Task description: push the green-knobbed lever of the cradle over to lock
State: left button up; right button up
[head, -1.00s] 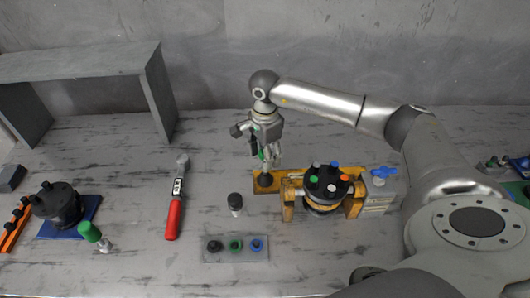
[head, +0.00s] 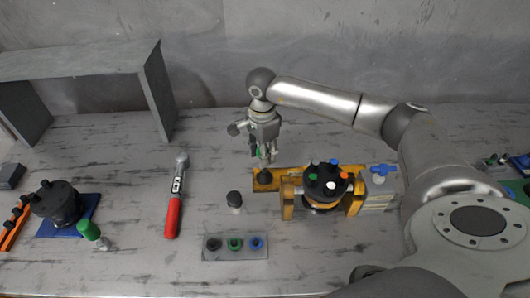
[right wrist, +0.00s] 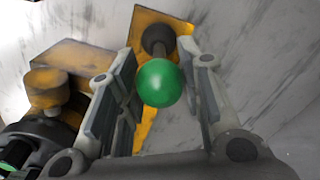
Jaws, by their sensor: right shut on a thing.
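The yellow cradle (head: 288,212) holds a round black-topped motor (head: 326,184) with coloured caps. My right gripper (head: 262,157) is over the left end of the cradle's plate, by a dark round pivot (head: 265,178). In the right wrist view, the green knob (right wrist: 160,83) of the lever is between the two fingers of this gripper (right wrist: 163,95), which is shut on it. The lever's shaft runs from the knob to a dark base (right wrist: 158,40) on the yellow plate. In the head view the fingers mostly hide the knob. My left gripper is not in view.
A grey block with a blue valve handle (head: 382,170) adjoins the cradle on the right. In front are a tray of coloured rings (head: 235,254) and a dark-capped peg (head: 234,202). A red-handled wrench (head: 173,215) lies to the left. The table behind the gripper is clear.

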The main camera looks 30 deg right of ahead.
jog(key=shift+w+a, duration=0.3)
jog(key=shift+a, duration=0.25)
